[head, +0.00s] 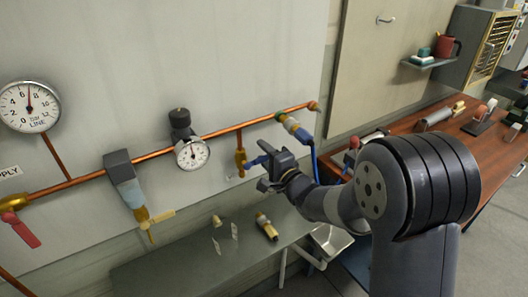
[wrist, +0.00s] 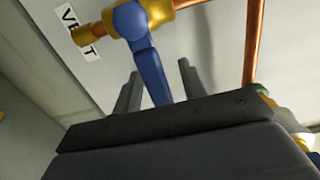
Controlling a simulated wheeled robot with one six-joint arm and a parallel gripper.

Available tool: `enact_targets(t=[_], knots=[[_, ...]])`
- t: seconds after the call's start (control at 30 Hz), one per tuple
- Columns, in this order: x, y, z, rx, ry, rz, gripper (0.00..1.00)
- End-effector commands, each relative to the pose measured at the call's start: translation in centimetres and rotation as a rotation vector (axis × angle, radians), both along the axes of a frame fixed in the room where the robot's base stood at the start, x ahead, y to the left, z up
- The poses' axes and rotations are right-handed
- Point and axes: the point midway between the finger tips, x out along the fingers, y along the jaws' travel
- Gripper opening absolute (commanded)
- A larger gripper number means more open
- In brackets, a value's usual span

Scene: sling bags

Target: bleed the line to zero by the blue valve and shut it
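The blue valve has a blue lever (wrist: 150,68) on a brass body (wrist: 158,14), beside a VENT label (wrist: 78,32). My gripper is open. In the wrist view its two fingers (wrist: 158,88) stand on either side of the lever, with a gap on both sides. The lever's lower end is hidden behind the gripper body. The large LINE gauge (head: 30,106) has its needle nearly straight up, between 6 and 8.
The copper line (head: 80,182) carries a red-handled supply valve (head: 22,229), a grey-blue unit (head: 125,180) and a small gauge (head: 192,153). A yellow-ended fitting with a blue hose (head: 294,128) is right of my gripper. A grey shelf (head: 170,265) holds loose parts below.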

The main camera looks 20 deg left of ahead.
Motion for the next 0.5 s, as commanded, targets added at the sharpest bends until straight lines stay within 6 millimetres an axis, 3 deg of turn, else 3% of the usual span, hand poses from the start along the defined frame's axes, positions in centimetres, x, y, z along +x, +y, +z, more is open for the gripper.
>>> enact_targets(t=[0.33,0.5], knots=[[0.24,0.32,-0.05,-0.001,0.001,0.000,0.40],[0.23,0.30,-0.04,-0.001,0.001,0.000,0.26]])
